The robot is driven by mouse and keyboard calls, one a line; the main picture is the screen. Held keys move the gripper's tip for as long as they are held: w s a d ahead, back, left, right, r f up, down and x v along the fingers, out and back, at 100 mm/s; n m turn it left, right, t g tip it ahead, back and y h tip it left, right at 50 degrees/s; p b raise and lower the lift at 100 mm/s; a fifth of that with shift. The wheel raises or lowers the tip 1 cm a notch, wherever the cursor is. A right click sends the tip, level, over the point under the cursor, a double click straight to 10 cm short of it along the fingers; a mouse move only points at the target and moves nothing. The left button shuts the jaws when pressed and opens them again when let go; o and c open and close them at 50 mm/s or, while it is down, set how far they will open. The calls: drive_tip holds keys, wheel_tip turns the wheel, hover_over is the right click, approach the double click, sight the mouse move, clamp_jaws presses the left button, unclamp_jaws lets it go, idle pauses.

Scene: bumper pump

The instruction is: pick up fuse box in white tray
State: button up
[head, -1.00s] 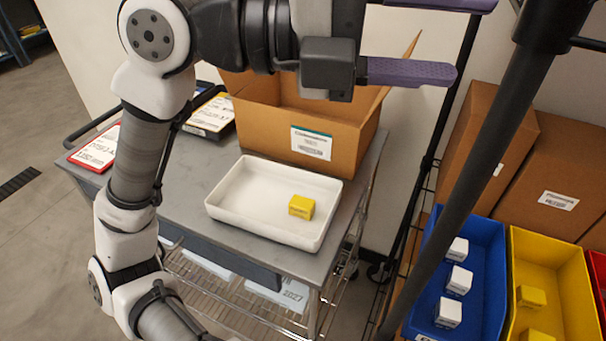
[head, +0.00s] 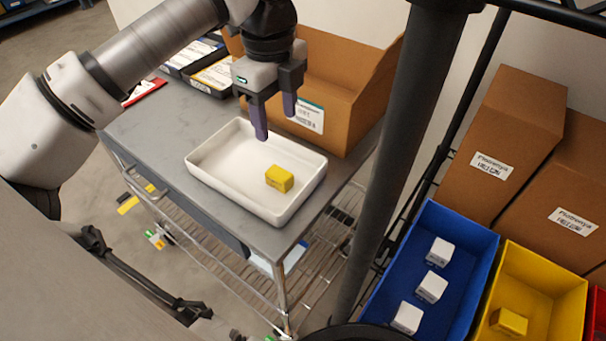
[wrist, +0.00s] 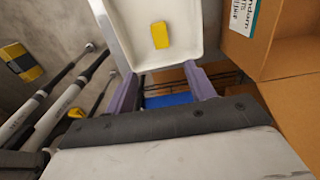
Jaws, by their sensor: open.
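The fuse box is a small yellow block (head: 279,179) lying in the white tray (head: 217,190), towards the tray's right end. The tray sits on the grey cart top. My gripper (head: 276,122) is open and empty, pointing down above the far side of the tray, with its purple fingers apart. In the wrist view, the yellow block (wrist: 160,35) lies in the tray (wrist: 190,60), beyond the open fingers (wrist: 166,90). Nothing covers the block in either view.
An open cardboard box (head: 345,105) stands on the cart (head: 150,125) right behind the tray. A dark post (head: 395,150) rises right of the cart. Blue (head: 385,292) and yellow (head: 560,300) bins with small blocks lie at the right.

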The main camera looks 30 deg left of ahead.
drive_tip(key=p, duration=0.2)
hover_over(280, 174)
drive_tip(key=f, duration=0.8)
drive_tip(key=shift+s+d+f, duration=0.15)
drive_tip(key=shift+s, duration=0.05)
drive_tip(key=shift+w+f+p, duration=0.2)
drive_tip(key=shift+f+p, duration=0.65)
drive_tip(key=shift+f, duration=1.95)
drive_tip(key=c, duration=1.1)
drive_tip(key=shift+o, duration=0.2)
drive_tip(key=shift+r, duration=0.1)
